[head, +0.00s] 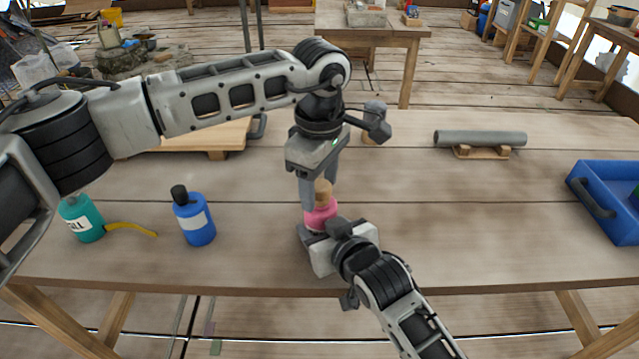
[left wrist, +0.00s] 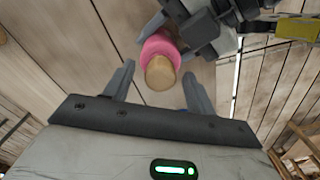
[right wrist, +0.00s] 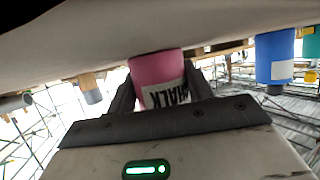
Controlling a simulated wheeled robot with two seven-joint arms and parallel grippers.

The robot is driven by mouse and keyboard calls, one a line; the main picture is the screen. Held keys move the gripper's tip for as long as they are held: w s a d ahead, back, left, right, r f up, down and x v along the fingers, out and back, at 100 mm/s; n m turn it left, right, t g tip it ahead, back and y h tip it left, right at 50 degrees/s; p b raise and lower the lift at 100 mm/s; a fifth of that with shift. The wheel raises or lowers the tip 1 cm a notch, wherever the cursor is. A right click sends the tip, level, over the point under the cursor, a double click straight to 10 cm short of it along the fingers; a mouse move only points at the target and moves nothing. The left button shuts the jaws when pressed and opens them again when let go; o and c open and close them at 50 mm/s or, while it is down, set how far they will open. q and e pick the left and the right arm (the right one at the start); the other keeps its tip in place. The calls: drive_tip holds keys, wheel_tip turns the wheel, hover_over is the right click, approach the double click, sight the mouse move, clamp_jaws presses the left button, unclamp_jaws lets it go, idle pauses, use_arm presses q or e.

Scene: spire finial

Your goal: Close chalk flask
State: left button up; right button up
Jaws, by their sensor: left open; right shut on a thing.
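The pink chalk flask (head: 320,217) stands upright near the table's front middle. A tan, cork-like piece (head: 322,188) sits at its top; how firmly it is seated I cannot tell. My right gripper (head: 318,232) is shut on the flask's body. The right wrist view shows the flask (right wrist: 156,70) between its fingers, the CHALK label upside down. My left gripper (head: 319,195) is open, pointing down from above, one finger on each side of the tan piece. In the left wrist view the tan piece (left wrist: 160,73) lies between the fingers, with gaps on both sides.
A blue bottle (head: 194,218) with a black cap and a teal bottle (head: 82,218) stand at left. Behind are a wooden board (head: 200,135) and a small grey-topped piece (head: 375,112). A grey cylinder (head: 480,138) rests on a stand; a blue tray (head: 590,207) is at right. The table's right-centre is clear.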

use_arm(q)
wheel_tip(320, 180, up, 11)
drive_tip(key=shift+r, duration=0.15)
use_arm(e)
drive_tip(key=o, duration=1.5)
drive_tip(key=shift+c, duration=0.2)
use_arm(q)
drive_tip(key=shift+r+p, duration=0.45)
use_arm(e)
drive_tip(key=v, duration=1.6)
drive_tip(key=shift+f, duration=0.1)
